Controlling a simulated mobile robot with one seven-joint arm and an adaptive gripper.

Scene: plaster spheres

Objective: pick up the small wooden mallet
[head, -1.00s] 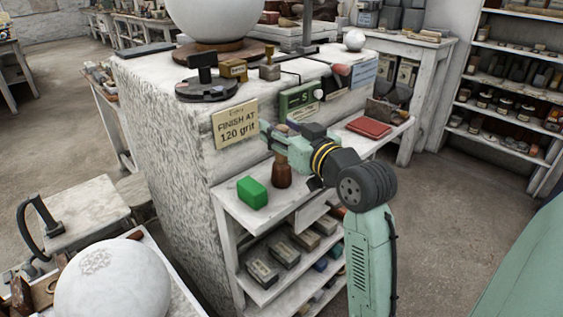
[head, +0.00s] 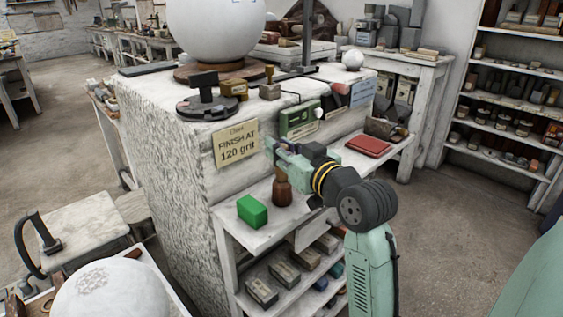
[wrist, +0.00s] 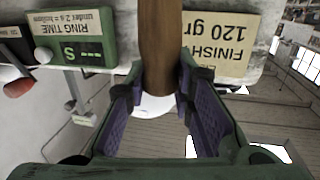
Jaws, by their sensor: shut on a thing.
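The small wooden mallet (head: 282,190) appears to stand upright on the white side shelf (head: 300,215), its dark brown head down. My gripper (head: 274,152) comes in from the right above the head, and its fingers hide the upper part of the mallet in the head view. In the wrist view, the brown wooden handle (wrist: 160,45) runs between the two fingers of my gripper (wrist: 160,95). The fingers are shut on the handle.
A green block (head: 252,211) stands left of the mallet on the shelf. Behind are the plaster block with a "FINISH AT 120 grit" sign (head: 236,145) and a green timer (head: 299,118). A red book-like item (head: 368,146) lies to the right.

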